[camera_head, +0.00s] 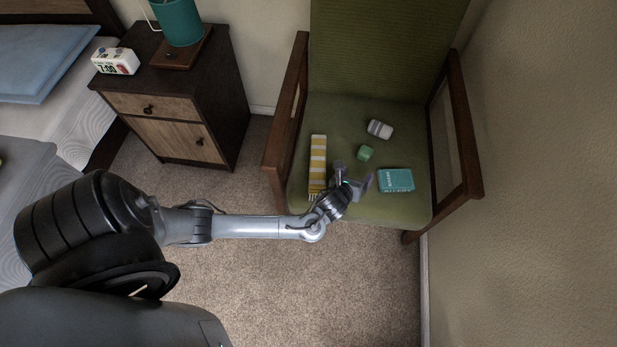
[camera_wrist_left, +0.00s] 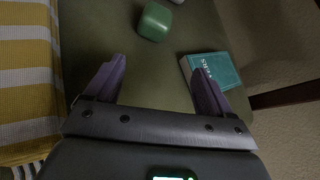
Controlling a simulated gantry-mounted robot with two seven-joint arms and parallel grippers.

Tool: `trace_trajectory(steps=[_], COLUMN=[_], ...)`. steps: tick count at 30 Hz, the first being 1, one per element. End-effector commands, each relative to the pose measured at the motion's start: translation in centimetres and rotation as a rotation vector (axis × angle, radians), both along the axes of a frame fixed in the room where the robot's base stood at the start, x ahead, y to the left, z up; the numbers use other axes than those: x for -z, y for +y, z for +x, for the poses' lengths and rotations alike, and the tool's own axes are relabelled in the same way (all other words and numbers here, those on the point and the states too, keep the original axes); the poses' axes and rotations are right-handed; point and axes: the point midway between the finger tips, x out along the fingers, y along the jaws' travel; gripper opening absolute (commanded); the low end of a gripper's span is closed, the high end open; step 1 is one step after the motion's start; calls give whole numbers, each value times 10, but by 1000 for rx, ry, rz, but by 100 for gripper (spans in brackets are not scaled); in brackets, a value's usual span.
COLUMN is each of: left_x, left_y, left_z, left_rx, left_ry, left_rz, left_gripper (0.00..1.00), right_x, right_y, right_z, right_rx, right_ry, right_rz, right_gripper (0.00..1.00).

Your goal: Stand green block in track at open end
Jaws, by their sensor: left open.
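The small green block (camera_head: 365,153) lies on the green chair seat (camera_head: 410,150), near its middle. It also shows at the top of the left wrist view (camera_wrist_left: 154,22), with rounded edges. My left gripper (camera_head: 354,177) is over the seat, just in front of the block. In the left wrist view its two purple fingers (camera_wrist_left: 160,70) are spread apart with nothing between them. The block is beyond the fingertips, apart from them. I cannot make out a track in either view. My right gripper is not in view.
A yellow and white striped cloth (camera_head: 318,160) lies left of the gripper. A teal book (camera_head: 396,180) lies right of it, and a grey and white item (camera_head: 380,129) behind the block. Wooden armrests (camera_head: 289,110) flank the seat. A nightstand (camera_head: 190,100) stands left.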

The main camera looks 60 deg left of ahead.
Motion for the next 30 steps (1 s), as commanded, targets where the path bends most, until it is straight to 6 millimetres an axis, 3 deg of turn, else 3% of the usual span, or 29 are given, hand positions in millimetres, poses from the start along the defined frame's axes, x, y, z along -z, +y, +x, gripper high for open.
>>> trace_trajectory(steps=[8,15,24,30], left_x=[1,-28,-79,-98], left_y=[-60,-94,-94,-87], left_z=[-59,-129,-214,-244], left_rx=[-318,-807,-1480,-1723], left_ry=[38,87,20,-61], left_rz=[-671,-1213,-1550,-1599], left_gripper=[83,83,83,83], right_x=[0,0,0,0], right_y=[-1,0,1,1], right_z=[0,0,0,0], right_rx=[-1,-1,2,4], right_ry=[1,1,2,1], right_rz=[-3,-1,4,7], right_gripper=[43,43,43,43])
